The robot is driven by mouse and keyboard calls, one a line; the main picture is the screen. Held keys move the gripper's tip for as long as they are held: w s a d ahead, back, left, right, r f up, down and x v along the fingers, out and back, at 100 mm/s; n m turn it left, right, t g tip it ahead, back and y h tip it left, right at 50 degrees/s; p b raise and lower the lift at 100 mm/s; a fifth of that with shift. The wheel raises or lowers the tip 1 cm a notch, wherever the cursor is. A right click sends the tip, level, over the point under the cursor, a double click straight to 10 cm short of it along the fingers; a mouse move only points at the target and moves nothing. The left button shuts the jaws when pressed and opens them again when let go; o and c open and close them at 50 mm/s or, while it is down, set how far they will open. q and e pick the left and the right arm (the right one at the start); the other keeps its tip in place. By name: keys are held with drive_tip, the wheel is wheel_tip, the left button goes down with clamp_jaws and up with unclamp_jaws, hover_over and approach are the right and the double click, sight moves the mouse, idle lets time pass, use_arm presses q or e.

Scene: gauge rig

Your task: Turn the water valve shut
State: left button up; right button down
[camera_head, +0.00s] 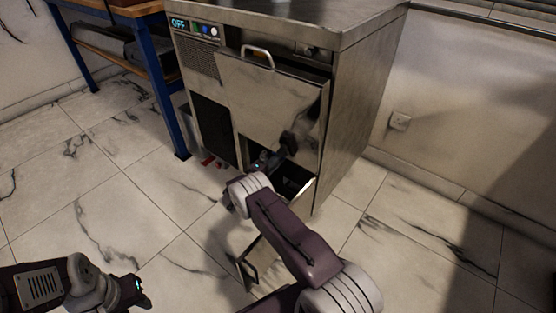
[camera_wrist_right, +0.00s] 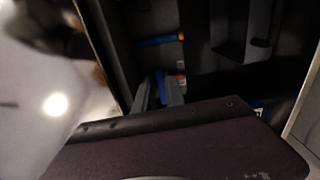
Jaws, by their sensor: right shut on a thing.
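In the right wrist view the fingers of my right gripper (camera_wrist_right: 157,94) are close together on a blue piece (camera_wrist_right: 160,80), inside a dark cavity. The piece looks like the water valve's handle; its shape and turn angle are mostly hidden by the fingers. A blue pipe (camera_wrist_right: 160,41) runs just above it. In the head view my right gripper (camera_head: 266,163) reaches into the low opening of a steel machine (camera_head: 350,110), and the valve is hidden there. My left gripper (camera_head: 138,288) is at the lower left, over the floor, away from the machine; its finger gap is not clear.
A steel front panel (camera_head: 270,95) with a bar handle is above the opening. A lower panel with a dark handle (camera_head: 248,272) sticks out below my right arm. A blue-legged bench (camera_head: 165,100) stands left. The display (camera_head: 179,23) reads OFF. Tiled floor on the right is clear.

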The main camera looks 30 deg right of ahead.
idle(0.4)
drive_tip(key=c, duration=1.4)
unclamp_jaws()
drive_tip(key=p+v, duration=0.4)
drive_tip(key=v, duration=0.5)
drive_tip(key=shift+p, duration=0.3)
